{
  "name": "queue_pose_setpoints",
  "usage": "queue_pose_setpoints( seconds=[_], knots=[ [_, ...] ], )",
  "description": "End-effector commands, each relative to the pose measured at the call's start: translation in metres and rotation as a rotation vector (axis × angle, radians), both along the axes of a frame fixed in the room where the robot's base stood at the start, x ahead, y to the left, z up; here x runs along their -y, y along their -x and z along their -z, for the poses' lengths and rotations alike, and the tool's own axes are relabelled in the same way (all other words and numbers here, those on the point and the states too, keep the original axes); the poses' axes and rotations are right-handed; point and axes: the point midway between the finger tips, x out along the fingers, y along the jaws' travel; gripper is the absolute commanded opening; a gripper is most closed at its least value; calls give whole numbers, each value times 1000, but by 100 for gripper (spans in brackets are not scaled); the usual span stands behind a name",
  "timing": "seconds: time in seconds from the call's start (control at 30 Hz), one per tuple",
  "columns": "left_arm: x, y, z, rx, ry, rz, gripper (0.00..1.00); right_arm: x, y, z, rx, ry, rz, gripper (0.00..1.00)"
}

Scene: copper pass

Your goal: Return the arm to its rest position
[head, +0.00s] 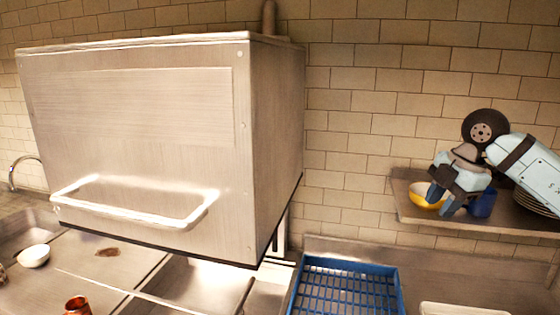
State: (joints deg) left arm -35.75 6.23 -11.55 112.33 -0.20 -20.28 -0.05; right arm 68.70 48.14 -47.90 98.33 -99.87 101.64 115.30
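My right arm comes in from the right edge, and its pale blue and dark gripper (441,201) points down at the wall shelf (465,226) on the right. The two fingers look spread apart, with nothing seen between them but the shelf things behind. A yellow bowl with a pale inside (420,200) is on the shelf, partly hidden by the fingers. A blue mug (484,204) is on the shelf just right of the fingers. I cannot tell whether the gripper touches either one. My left gripper is not in view.
A large steel hood-like box with a front handle (140,215) fills the left. A blue slatted rack (345,290) stands below, beside a pale tray (462,309). A white bowl (33,256) and copper cup (77,306) are lower left. Stacked plates (535,206) sit on the shelf's right.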

Motion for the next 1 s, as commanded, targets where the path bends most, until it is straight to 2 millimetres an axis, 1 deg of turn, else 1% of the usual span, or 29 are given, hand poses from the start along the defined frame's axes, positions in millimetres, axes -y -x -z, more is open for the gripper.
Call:
queue_pose_setpoints(
  seconds=[0.03, 0.17, 0.2, 0.27, 0.3, 0.37, 0.4, 0.5, 0.53, 0.63, 0.7, 0.77, 0.87, 0.97, 1.0],
  knots=[
    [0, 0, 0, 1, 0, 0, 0, -17, 2, 16, -12, -57, -63, 33],
    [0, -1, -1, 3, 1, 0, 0, -64, 12, 52, -21, -238, -235, 33],
    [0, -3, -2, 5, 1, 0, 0, -81, 17, 63, -21, -306, -286, 33],
    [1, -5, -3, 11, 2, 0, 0, -106, 26, 80, -15, -422, -363, 33],
    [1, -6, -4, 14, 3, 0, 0, -124, 33, 90, -8, -511, -411, 33],
    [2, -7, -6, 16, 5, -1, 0, -150, 45, 104, 10, -661, -468, 33],
    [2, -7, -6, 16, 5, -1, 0, -166, 53, 112, 31, -766, -495, 33],
    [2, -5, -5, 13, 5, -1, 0, -199, 72, 126, 102, -1028, -512, 33],
    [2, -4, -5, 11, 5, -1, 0, -207, 77, 129, 127, -1103, -500, 33],
    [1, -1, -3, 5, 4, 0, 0, -223, 89, 140, 224, -1331, -413, 33],
    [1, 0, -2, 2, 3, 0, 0, -228, 94, 150, 298, -1464, -305, 33],
    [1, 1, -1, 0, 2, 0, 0, -227, 96, 161, 362, -1553, -188, 33],
    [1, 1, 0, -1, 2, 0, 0, -218, 100, 187, 460, -1646, 51, 33],
    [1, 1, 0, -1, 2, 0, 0, -202, 107, 224, 530, -1663, 326, 33],
    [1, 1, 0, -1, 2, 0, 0, -194, 112, 242, 550, -1649, 439, 33]
  ],
)
